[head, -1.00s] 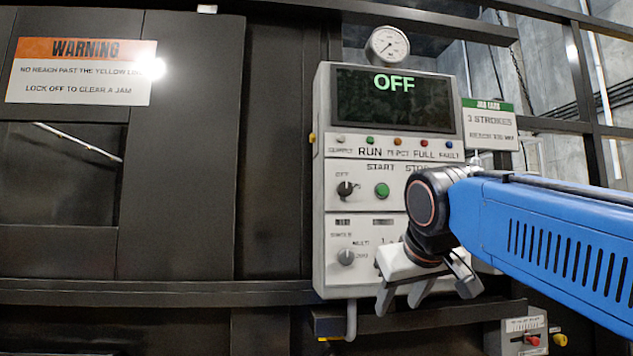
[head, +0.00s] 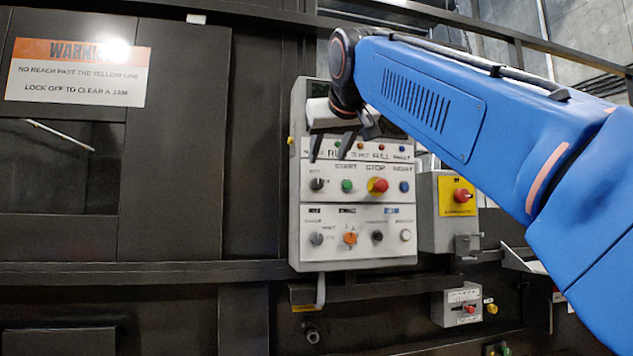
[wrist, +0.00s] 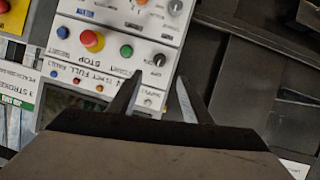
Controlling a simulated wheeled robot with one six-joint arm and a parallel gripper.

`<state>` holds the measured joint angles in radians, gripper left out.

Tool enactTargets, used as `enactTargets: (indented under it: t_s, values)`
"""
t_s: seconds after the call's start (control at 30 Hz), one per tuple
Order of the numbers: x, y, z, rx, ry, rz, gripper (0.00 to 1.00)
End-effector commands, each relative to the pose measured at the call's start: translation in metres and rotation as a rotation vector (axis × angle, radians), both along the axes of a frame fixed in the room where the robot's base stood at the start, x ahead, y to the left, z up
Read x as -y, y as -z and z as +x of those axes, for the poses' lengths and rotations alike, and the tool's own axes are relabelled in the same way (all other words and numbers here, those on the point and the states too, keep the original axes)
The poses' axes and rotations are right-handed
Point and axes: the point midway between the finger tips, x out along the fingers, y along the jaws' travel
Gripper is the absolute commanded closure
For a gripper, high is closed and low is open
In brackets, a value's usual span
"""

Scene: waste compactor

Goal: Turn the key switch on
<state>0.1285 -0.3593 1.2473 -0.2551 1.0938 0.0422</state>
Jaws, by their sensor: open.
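The key switch is a small dark round switch (head: 317,184) marked OFF, at the left end of the upper control row on the grey control panel (head: 309,262). In the wrist view the switch (wrist: 159,60) lies just beyond and between my fingertips. My gripper (head: 329,157) is open and empty, hanging in front of the panel just above the switch in the head view. The wrist view shows the two fingers (wrist: 160,78) apart, with nothing between them. The panel display is mostly hidden behind my arm.
A green start button (head: 347,185) and a red stop button (head: 377,185) sit right of the switch. An orange knob (head: 350,238) is in the lower row. A yellow-plated red rotary switch (head: 462,195) is on a box at right. A dark ledge runs below.

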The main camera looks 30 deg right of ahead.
Motion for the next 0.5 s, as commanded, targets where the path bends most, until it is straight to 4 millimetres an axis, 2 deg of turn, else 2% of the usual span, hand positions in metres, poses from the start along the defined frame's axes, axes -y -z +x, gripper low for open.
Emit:
enactTargets:
  t_s: [0.5]
  values:
    - [0.031, 0.036, 0.08, -0.003, 0.0, 0.001, 0.55]
